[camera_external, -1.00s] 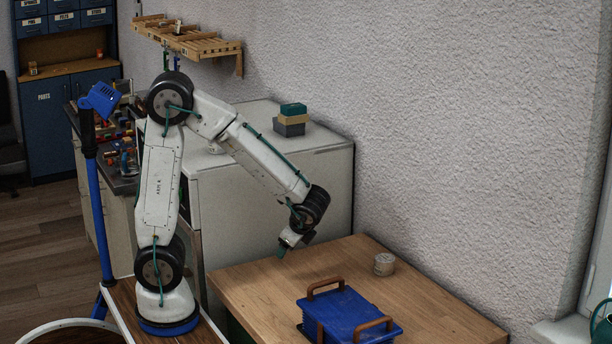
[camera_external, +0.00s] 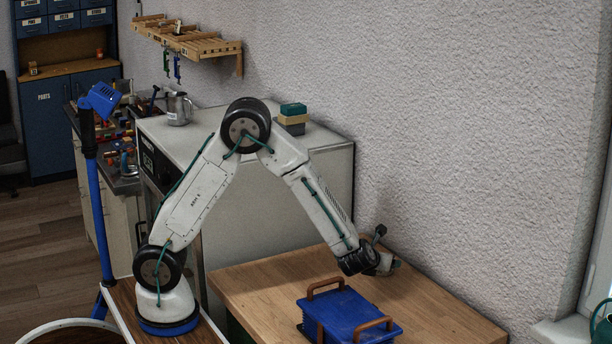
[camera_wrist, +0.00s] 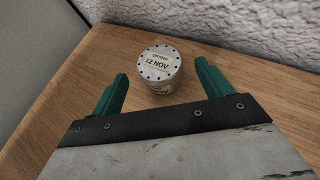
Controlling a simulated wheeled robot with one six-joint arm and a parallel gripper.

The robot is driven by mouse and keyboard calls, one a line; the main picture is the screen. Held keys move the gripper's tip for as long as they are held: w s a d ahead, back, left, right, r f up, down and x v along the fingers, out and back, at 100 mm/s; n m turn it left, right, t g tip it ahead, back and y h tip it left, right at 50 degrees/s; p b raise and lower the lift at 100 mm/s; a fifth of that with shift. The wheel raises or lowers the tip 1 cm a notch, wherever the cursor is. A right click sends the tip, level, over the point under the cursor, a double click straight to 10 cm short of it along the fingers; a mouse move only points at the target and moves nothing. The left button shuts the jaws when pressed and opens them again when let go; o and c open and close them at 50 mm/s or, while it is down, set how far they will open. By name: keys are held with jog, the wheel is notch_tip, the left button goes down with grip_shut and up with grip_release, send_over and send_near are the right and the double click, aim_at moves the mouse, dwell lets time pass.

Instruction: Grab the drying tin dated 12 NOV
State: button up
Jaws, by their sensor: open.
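The drying tin (camera_wrist: 160,66) is a small round silvery tin with a pale lid that reads 12 NOV. In the wrist view it stands upright on the wooden table, near the rough wall. My gripper (camera_wrist: 160,84) is open, with its two green fingers apart. The tin shows between and just beyond the fingertips, with a gap on each side; I see no contact. In the external view my gripper (camera_external: 385,254) is low over the back of the table, and the tin is hidden behind my wrist.
A blue box with brown handles (camera_external: 348,312) stands on the front of the wooden table (camera_external: 255,283). The wall (camera_external: 480,160) runs close behind the table. A white cabinet (camera_external: 270,190) with stacked small boxes (camera_external: 292,118) stands to the left.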

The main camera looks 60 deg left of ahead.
jog(key=x, duration=0.4)
jog(key=shift+w+f, duration=0.15)
jog(key=shift+f, duration=0.05)
jog(key=c, duration=1.1)
jog(key=shift+r, duration=0.1)
